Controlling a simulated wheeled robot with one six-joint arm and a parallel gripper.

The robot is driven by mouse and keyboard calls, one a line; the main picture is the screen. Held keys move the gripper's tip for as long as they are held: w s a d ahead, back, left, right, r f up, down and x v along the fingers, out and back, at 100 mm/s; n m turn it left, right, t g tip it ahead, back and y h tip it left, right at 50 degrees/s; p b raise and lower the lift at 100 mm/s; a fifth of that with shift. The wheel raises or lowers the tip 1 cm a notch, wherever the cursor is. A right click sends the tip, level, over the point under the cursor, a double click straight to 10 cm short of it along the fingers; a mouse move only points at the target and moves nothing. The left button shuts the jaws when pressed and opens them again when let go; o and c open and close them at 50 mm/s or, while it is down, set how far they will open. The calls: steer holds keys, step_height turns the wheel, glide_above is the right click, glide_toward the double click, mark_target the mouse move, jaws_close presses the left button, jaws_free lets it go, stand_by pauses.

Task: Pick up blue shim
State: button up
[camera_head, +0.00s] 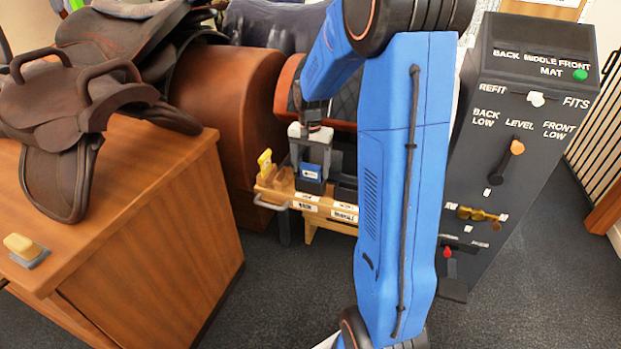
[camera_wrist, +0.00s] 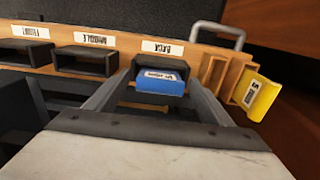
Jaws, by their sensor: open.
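The blue shim (camera_wrist: 162,78) shows in the wrist view, sitting in the black slot labelled BACK, with its labelled face outward. My gripper (camera_wrist: 159,84) is open, its two fingers apart on the left and right of that slot. The shim lies between them in the picture; I cannot tell whether either finger touches it.
A yellow shim (camera_wrist: 261,97) sits at the rack's end beside a wooden holder (camera_wrist: 222,76). The MIDDLE slot (camera_wrist: 86,62) and FRONT slot (camera_wrist: 25,54) look empty. A metal handle (camera_wrist: 218,32) juts from the rack. A control panel (camera_head: 520,140) stands right, a saddle (camera_head: 75,100) left.

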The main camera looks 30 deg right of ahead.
steer(key=shift+f, duration=0.3)
steer(key=shift+c, duration=0.6)
steer(key=c, duration=1)
